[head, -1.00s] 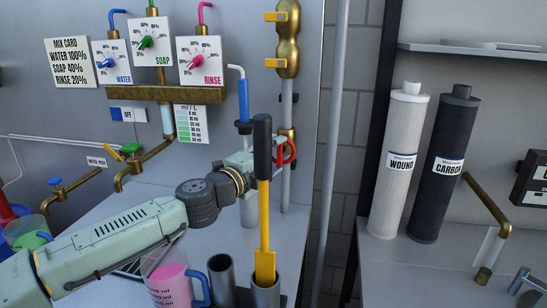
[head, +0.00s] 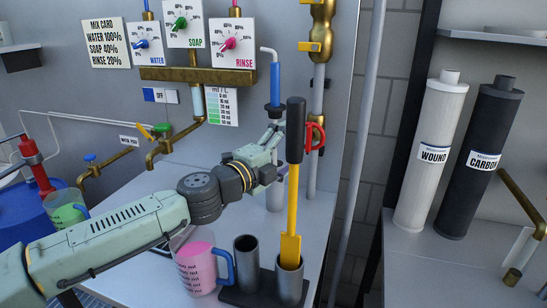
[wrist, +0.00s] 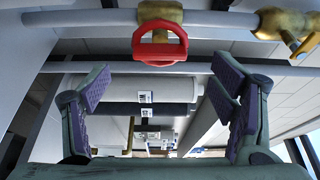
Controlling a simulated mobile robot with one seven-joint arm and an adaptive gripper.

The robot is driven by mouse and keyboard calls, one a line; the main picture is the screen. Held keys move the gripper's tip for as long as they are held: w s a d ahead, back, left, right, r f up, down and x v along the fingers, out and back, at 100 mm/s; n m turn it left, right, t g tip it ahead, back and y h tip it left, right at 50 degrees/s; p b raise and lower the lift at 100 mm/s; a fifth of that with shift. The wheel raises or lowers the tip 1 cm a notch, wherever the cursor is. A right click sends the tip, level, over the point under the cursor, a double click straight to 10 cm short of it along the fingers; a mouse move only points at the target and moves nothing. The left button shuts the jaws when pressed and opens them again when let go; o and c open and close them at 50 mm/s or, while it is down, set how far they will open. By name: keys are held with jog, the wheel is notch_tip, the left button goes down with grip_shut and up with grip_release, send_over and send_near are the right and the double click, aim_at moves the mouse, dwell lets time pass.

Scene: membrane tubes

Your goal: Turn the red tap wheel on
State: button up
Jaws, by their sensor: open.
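The red tap wheel (head: 316,136) is on a brass fitting of the upright grey pipe at the back wall. In the head view a black-handled yellow tool stands in front of its left side. In the wrist view the wheel (wrist: 160,55) is at top centre, seen as a red loop on its brass fitting. My gripper (head: 279,157) is left of and a little below the wheel, partly hidden by the tool. In the wrist view my gripper (wrist: 161,87) has its two purple-padded fingers wide apart. Nothing is between them, and the wheel appears above the gap, apart from both pads.
The yellow tool (head: 291,215) stands in a grey cup (head: 289,284), close to my gripper. Another cup (head: 247,262) and a pink jug (head: 197,265) stand left of it. A blue-capped tube (head: 275,85) hangs near the wheel. Two filter cylinders (head: 430,150) stand at the right.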

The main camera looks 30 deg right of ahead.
jog(key=v, duration=0.6)
jog(key=shift+a, duration=0.15)
